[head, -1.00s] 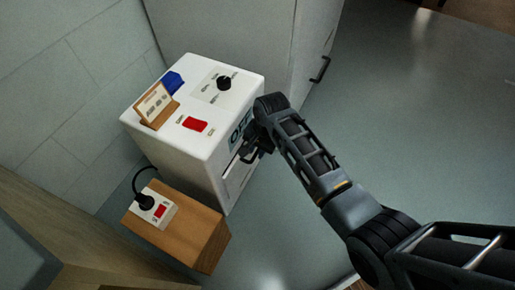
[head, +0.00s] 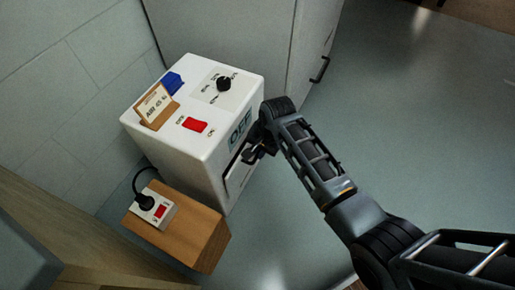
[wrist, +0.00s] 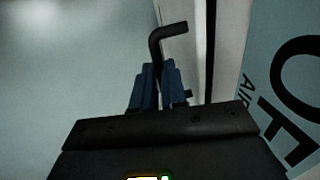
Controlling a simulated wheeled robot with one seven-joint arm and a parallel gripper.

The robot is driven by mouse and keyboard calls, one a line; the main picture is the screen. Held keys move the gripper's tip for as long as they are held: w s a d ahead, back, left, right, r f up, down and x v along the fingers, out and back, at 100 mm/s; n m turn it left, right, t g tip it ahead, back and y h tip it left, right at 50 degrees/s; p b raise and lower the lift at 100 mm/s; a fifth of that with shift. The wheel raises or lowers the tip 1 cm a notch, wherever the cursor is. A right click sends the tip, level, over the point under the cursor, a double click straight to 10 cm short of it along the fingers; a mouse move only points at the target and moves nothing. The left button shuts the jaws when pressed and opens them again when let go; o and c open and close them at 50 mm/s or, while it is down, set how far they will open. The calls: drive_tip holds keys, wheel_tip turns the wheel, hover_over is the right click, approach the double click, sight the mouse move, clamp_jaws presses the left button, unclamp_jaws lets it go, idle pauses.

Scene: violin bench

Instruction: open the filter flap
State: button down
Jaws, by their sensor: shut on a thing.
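The white machine box (head: 165,110) stands at the left in the head view, with the filter flap (head: 238,180) low on its right side. The flap stands slightly ajar, with a dark gap along its upper edge. My gripper (head: 254,153) is at that upper edge. In the wrist view the blue fingers of my gripper (wrist: 157,85) are shut on a black bent handle (wrist: 166,38). The flap's pale panel (wrist: 178,50) lies just right of the handle, with a dark strip beyond it. My arm hides part of the box front.
The box top carries a red switch (head: 195,125), a black knob (head: 224,83), a blue piece (head: 172,82) and a small sign (head: 154,104). A wooden block (head: 190,240) with a socket stands in front. A grey cabinet (head: 240,35) is behind. Floor (head: 420,130) at right is clear.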

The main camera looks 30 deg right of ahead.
drive_tip(key=s+d+f+t+y+b, duration=0.3)
drive_tip(key=s+d+f, duration=0.4)
drive_tip(key=f, duration=0.5)
drive_tip(key=s+t+b, duration=0.1)
drive_tip(key=s, duration=0.1)
drive_tip(key=shift+s+t+y+b, duration=0.3)
drive_tip(key=shift+b, duration=0.1)
drive_tip(key=c, duration=1.2)
unclamp_jaws()
drive_tip(key=shift+o, duration=0.2)
drive_tip(key=shift+w+r, duration=0.1)
drive_tip(key=shift+w+a, duration=0.15)
drive_tip(key=s+d+r+p, duration=0.2)
drive_tip(key=s+d+p, duration=0.1)
drive_tip(key=s+d, duration=0.2)
drive_tip(key=shift+s+d, duration=0.3)
drive_tip(key=shift+s, duration=1.05)
drive_tip(key=shift+p, duration=0.3)
